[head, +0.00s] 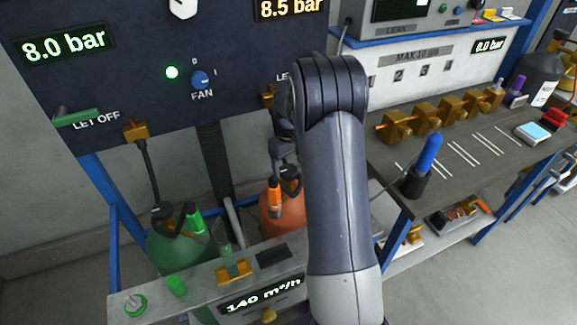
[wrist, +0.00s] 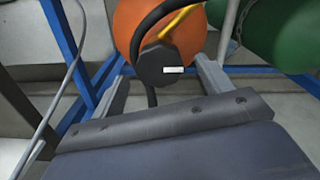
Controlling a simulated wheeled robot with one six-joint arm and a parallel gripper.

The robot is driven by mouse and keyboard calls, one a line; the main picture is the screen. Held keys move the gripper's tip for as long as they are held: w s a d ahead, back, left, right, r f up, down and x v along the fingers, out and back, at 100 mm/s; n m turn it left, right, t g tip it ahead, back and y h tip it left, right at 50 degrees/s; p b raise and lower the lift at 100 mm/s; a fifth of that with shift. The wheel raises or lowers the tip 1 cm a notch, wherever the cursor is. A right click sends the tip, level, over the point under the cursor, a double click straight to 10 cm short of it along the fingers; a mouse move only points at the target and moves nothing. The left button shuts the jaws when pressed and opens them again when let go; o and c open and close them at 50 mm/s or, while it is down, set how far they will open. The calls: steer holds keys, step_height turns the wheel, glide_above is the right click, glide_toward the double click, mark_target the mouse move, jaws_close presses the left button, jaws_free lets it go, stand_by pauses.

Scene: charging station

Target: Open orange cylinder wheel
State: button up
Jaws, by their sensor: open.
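The orange cylinder (head: 283,222) stands behind the grey ledge, partly hidden by my arm. Its dark wheel (head: 291,182) is on top. In the wrist view the orange cylinder (wrist: 196,38) is at the top, with the black wheel (wrist: 158,68) bearing a small white label. My gripper (wrist: 161,66) is open, with a grey finger on each side of the wheel in that view. I cannot tell whether the fingers touch it. In the head view my gripper (head: 283,160) hangs just above the wheel.
A green cylinder (head: 180,252) stands to the left in the head view. An orange-handled nozzle (head: 275,197) is beside the wheel. A black hose (wrist: 150,22) runs past the wheel. The dark panel (head: 130,85) is behind; a workbench (head: 455,155) is at right.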

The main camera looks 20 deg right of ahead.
mark_target(288, 169)
step_height(288, 169, up, 9)
stand_by(0.3)
step_height(288, 169, down, 11)
steer(key=shift+r, duration=0.2)
stand_by(0.4)
steer(key=shift+m, duration=0.3)
